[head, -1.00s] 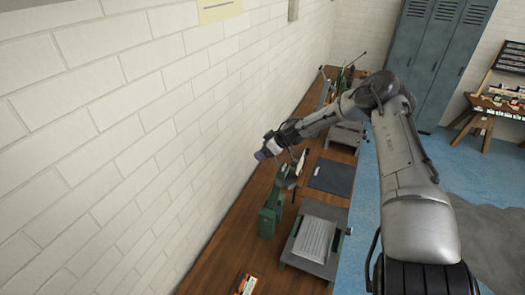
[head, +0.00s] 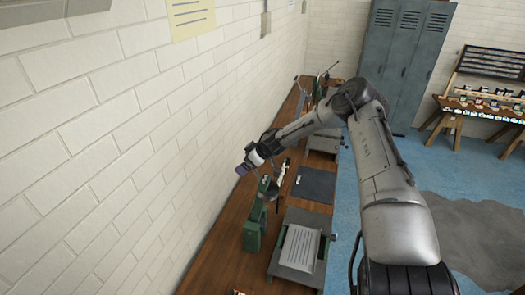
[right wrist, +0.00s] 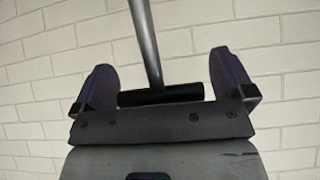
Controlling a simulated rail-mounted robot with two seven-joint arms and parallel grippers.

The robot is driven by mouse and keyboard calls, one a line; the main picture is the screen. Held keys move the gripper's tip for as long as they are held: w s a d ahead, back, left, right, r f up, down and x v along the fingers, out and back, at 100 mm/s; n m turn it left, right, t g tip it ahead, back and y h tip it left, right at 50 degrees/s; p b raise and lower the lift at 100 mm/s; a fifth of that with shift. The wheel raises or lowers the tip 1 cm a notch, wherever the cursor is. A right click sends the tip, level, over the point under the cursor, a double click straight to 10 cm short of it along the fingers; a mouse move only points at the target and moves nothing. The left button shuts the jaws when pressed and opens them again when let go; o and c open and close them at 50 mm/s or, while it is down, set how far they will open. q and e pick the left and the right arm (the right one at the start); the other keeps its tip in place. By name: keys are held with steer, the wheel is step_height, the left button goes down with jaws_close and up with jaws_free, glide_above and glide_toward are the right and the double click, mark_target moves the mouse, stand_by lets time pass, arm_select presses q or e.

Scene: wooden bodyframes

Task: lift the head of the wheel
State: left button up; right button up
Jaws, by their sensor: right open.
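A green machine (head: 254,224) stands on the wooden bench against the wall in the head view. I cannot make out a wheel or its head clearly. My right gripper (head: 243,170) is above and beside the machine, close to the wall. In the right wrist view my right gripper (right wrist: 165,78) is open. A metal rod (right wrist: 146,42) with a black crossbar (right wrist: 160,95) at its end lies between the two fingers. The fingers stand clear on both sides of the rod. What the rod belongs to is out of view. My left gripper is not in view.
Grey lockers (head: 405,55) and a rack table (head: 480,108) are at the back.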

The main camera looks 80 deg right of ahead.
steer(key=shift+s+r, duration=0.3)
steer(key=shift+r, duration=0.2)
steer(key=b+v, duration=0.1)
steer(key=v, duration=1)
steer(key=shift+s, duration=0.35)
steer(key=shift+r, duration=0.1)
